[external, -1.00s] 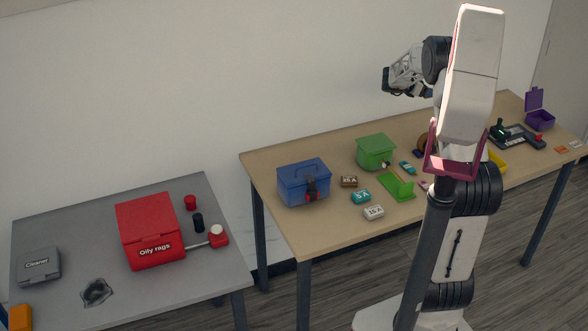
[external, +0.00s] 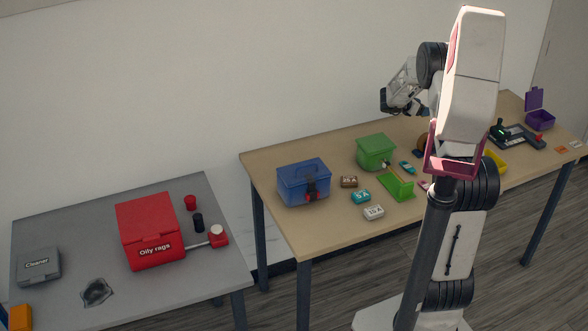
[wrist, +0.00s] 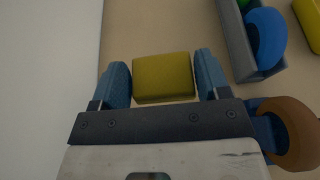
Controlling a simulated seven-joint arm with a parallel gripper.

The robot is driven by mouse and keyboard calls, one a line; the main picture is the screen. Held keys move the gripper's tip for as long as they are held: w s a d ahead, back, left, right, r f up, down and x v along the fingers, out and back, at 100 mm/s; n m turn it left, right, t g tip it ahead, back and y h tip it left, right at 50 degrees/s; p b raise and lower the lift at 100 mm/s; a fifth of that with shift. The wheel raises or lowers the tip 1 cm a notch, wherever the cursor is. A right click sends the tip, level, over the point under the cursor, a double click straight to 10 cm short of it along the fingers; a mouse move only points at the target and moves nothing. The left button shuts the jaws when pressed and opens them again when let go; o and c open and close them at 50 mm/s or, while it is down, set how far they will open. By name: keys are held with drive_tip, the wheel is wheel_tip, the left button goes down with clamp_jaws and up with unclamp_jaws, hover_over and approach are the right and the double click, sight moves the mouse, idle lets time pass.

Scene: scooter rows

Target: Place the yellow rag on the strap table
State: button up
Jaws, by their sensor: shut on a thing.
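My gripper (external: 388,107) is raised above the far side of the tan table (external: 270,215), near the wall. In the wrist view its two blue fingers (wrist: 163,82) are shut on the yellow rag (wrist: 163,78), which looks like a thick folded block and lies between them. The rag cannot be made out in the external view. Two tables show, the tan one and a grey table (external: 60,225) at left; neither carries a visible sign that marks it as the strap table.
The tan table holds a blue box (external: 303,182), a green bin (external: 376,152), small labelled boxes and a purple box (external: 540,118). A gap separates the tables.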

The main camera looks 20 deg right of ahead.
hover_over(417, 132)
drive_tip(key=shift+f, duration=2.7)
drive_tip(key=shift+f, duration=1.85)
drive_tip(key=shift+f, duration=0.1)
drive_tip(key=o, duration=0.9)
drive_tip(key=v, duration=1.2)
